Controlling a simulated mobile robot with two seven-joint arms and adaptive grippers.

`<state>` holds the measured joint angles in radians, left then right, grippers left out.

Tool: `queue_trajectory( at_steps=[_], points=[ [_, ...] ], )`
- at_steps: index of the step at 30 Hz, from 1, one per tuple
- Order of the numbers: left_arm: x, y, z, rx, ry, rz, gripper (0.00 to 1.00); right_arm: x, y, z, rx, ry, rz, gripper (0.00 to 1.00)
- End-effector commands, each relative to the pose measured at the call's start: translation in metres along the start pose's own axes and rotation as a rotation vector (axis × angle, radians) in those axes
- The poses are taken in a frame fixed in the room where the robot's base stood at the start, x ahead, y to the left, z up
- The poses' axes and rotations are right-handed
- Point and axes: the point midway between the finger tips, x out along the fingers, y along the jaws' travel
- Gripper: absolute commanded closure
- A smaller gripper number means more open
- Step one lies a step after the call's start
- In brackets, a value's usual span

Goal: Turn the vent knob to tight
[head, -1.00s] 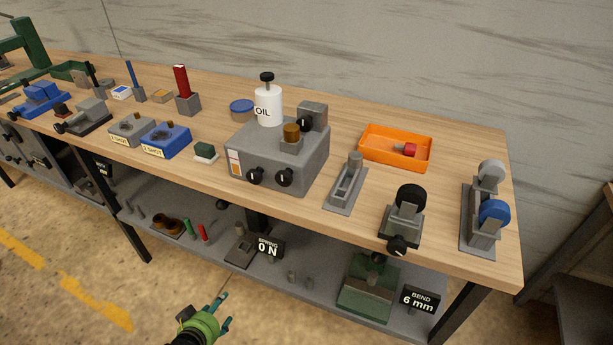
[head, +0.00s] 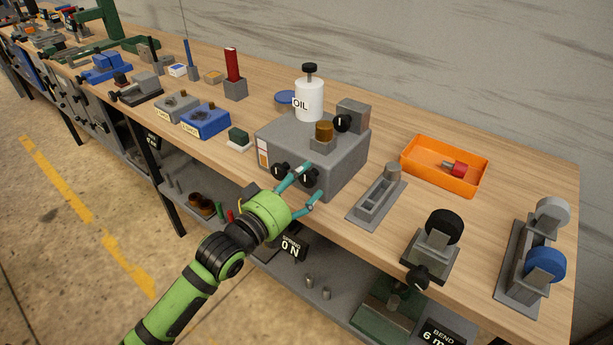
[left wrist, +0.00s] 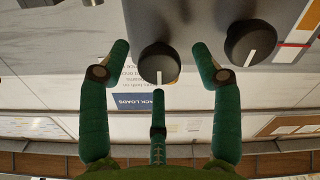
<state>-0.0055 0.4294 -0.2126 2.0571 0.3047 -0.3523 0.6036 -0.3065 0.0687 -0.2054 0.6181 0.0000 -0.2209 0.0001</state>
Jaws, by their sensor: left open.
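A grey box (head: 338,168) stands on the bench and bears several black knobs. Two are on its front: a left one (head: 280,170) and a right one (head: 306,178). A third black knob (head: 343,123) is on the block on top. No label shows which is the vent knob. My left gripper (head: 311,182) is open in front of the box, its fingers around the right front knob. In the left wrist view that knob (left wrist: 158,64) sits between the open fingertips, with gaps on both sides and its white mark pointing down. The other front knob (left wrist: 250,43) is farther right. My right gripper is not in view.
A white oil bottle (head: 309,100) and a brown cap (head: 323,131) are on top of the box. A grey slotted fixture (head: 374,198) stands right of it, and an orange tray (head: 415,171) lies behind. A lower shelf (head: 335,273) runs under the bench.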

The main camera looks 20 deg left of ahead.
Motion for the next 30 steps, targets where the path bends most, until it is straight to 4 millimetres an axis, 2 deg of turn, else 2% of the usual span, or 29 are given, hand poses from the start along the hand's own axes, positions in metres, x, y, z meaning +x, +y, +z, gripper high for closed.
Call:
queue_trajectory(
  at_steps=[4,13,14,15,17,18,30],
  points=[
    [0.013,0.0,0.0,0.001,0.0,0.0,0.36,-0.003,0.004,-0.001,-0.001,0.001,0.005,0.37],
    [0.016,0.0,0.001,0.002,-0.001,0.0,0.36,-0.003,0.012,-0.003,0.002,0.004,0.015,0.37],
    [0.016,0.0,0.001,0.002,-0.001,0.0,0.44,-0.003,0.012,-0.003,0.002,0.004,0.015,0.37],
    [0.016,0.0,0.001,0.002,-0.001,-0.001,0.6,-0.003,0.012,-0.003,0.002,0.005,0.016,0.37],
    [0.016,0.0,0.001,0.002,0.0,-0.001,0.84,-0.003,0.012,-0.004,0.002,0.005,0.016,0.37],
    [0.016,0.0,0.001,0.002,0.0,0.0,0.93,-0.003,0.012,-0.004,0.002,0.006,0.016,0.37],
    [0.016,0.0,-0.001,0.042,0.002,-0.001,0.93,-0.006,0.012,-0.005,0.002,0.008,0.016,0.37]
  ],
)
